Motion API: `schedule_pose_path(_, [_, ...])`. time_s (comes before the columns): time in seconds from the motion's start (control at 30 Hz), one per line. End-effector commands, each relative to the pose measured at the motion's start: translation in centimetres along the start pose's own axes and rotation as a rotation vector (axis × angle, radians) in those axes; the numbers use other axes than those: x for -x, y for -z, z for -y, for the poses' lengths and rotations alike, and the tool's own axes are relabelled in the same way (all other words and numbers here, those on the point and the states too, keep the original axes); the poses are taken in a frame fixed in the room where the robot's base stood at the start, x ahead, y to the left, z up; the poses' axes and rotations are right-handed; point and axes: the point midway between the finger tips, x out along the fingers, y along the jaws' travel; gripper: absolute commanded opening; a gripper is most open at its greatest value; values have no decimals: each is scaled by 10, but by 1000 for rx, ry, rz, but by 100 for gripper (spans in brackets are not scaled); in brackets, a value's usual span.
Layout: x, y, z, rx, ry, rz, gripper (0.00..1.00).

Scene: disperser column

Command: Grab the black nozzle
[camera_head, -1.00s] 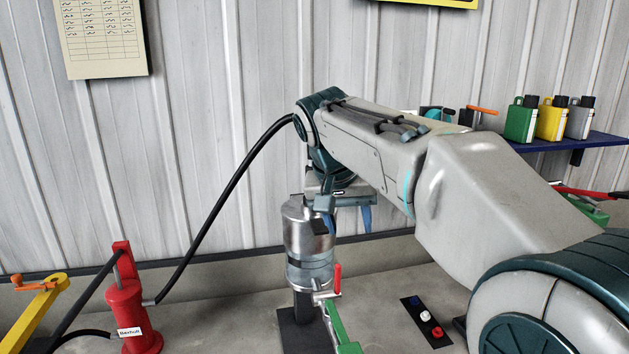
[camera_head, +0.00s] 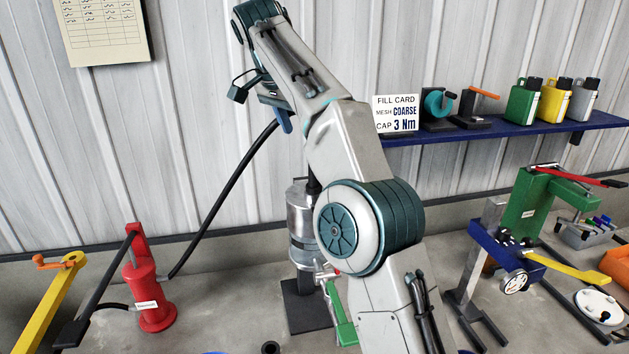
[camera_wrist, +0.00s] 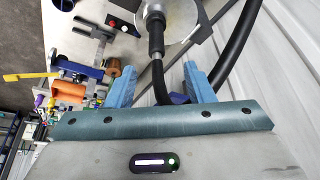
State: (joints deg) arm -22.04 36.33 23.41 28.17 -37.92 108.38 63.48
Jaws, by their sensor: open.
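The black nozzle (camera_wrist: 156,38) stands on top of the steel cylinder (camera_wrist: 180,18) in the wrist view, with a black hose beside it. In the head view a short black piece of it (camera_head: 313,184) shows above the steel cylinder (camera_head: 300,215), partly hidden by my arm. My gripper (camera_head: 285,124) is raised above and left of the cylinder. In the wrist view the blue fingers of my gripper (camera_wrist: 160,70) are wide apart, with the nozzle and part of the hose appearing between them. They look apart from the nozzle; the distance is hard to tell.
The black hose (camera_head: 225,190) arches from the red pump (camera_head: 150,295) up behind my gripper. A corrugated wall is close behind. A blue shelf (camera_head: 500,133) holds a fill card (camera_head: 396,114) and several bottles. A green press (camera_head: 540,205) stands at the right.

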Motion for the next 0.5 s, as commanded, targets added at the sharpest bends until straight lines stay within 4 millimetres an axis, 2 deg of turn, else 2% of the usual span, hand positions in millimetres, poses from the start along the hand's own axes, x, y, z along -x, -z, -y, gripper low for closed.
schedule_pose_path(0.27, [-23, 0, -2, 3, -1, 1, 48])
schedule_pose_path(0.5, [-60, 0, -2, 1, -2, 1, 48])
